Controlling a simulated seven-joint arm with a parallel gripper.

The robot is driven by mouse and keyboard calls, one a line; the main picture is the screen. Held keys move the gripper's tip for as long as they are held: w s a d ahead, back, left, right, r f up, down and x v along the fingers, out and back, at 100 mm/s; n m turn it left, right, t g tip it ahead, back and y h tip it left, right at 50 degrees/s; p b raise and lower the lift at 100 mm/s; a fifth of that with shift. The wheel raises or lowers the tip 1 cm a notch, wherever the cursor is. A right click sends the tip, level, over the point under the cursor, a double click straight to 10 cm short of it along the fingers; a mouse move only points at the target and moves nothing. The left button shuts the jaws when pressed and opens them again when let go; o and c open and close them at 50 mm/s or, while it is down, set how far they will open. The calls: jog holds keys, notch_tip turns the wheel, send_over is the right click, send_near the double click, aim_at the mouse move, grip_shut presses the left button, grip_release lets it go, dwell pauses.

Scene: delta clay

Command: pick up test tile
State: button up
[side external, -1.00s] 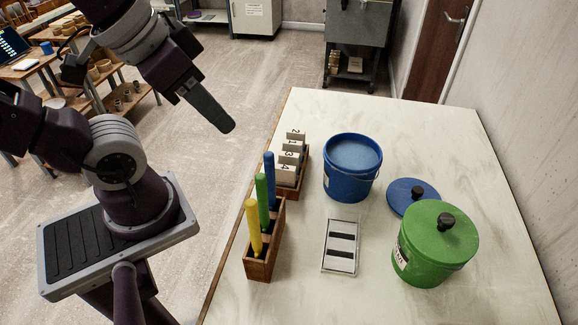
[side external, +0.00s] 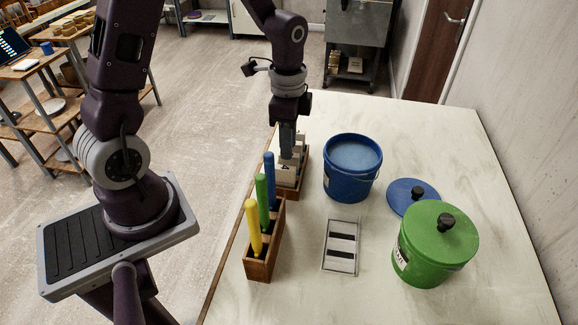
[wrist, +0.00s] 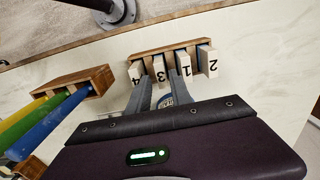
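Several white numbered test tiles stand in a wooden rack (side external: 303,174) on the table. In the wrist view, tile 4 (wrist: 136,72), tile 3 (wrist: 159,68), tile 1 (wrist: 184,66) and tile 2 (wrist: 208,62) stand in a row from left to right. My gripper (side external: 289,152) points down over the rack and hides part of the tiles in the side view. In the wrist view its two fingers (wrist: 160,80) are apart, either side of tile 3. I cannot tell whether they touch it. All tiles are still in the rack.
A wooden holder (side external: 264,257) with yellow, green and blue handles stands in front of the rack. A blue bucket (side external: 349,185) stands to its right.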

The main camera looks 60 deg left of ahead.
notch_tip(320, 180, down, 5)
jog(key=shift+w+r, duration=0.1)
grip_shut()
notch_tip(320, 180, up, 10)
jog(key=shift+r, duration=0.1)
dwell(0.4)
